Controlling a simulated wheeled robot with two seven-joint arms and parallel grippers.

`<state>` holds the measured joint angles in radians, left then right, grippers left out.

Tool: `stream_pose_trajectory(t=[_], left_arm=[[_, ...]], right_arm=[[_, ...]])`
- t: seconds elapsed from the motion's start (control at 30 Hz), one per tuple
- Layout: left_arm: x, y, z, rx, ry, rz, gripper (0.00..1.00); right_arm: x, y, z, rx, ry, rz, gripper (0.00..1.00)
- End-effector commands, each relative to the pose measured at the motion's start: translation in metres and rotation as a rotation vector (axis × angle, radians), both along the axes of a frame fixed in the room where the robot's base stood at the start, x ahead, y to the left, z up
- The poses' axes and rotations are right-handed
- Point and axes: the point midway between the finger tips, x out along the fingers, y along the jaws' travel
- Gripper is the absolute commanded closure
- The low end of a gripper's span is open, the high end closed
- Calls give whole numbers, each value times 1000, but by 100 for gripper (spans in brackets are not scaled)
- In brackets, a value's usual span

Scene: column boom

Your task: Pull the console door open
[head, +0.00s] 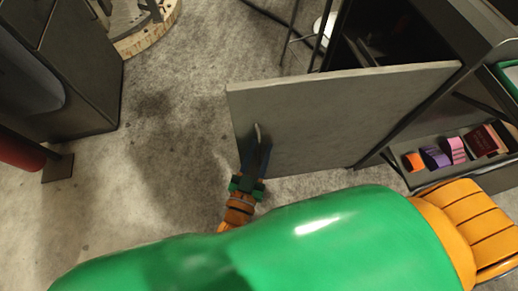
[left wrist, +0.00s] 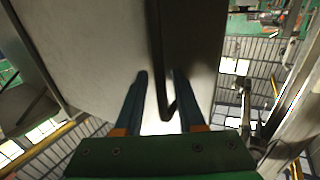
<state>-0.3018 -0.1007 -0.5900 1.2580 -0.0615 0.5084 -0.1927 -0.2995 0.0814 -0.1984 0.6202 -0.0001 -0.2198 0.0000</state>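The console door (head: 330,115) is a flat grey panel standing swung out from the console (head: 480,25), whose dark inside shows behind it. The door's right end is by the console; its free edge is at the left. My left gripper (head: 258,150) is at the door's face near that free edge. In the left wrist view, the dark bar handle (left wrist: 157,55) runs down the pale door between my two blue fingertips (left wrist: 160,76). The fingers are apart, with gaps beside the handle, so the gripper is open around it. My right gripper is not in view.
A low shelf (head: 440,165) with several small coloured items is at the right, below the console. A dark cabinet (head: 85,75) stands at the left, with a round wooden piece (head: 150,38) behind it. Thin stool legs (head: 290,40) stand behind the door. The floor (head: 180,130) left of the door is clear.

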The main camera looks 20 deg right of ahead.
Motion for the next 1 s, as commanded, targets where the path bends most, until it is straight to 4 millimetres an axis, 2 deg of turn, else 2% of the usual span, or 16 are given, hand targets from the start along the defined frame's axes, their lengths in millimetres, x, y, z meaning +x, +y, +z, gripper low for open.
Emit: stream_pose_trajectory(t=[0.3,0.6,0.7,1.0], left_arm=[[-2,2,0,1,2,1,55],[-50,33,0,1,3,0,55],[-58,38,0,1,1,0,55],[-59,39,0,0,0,0,55]], right_arm=[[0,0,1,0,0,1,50],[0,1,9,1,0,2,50],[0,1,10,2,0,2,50],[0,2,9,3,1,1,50]])
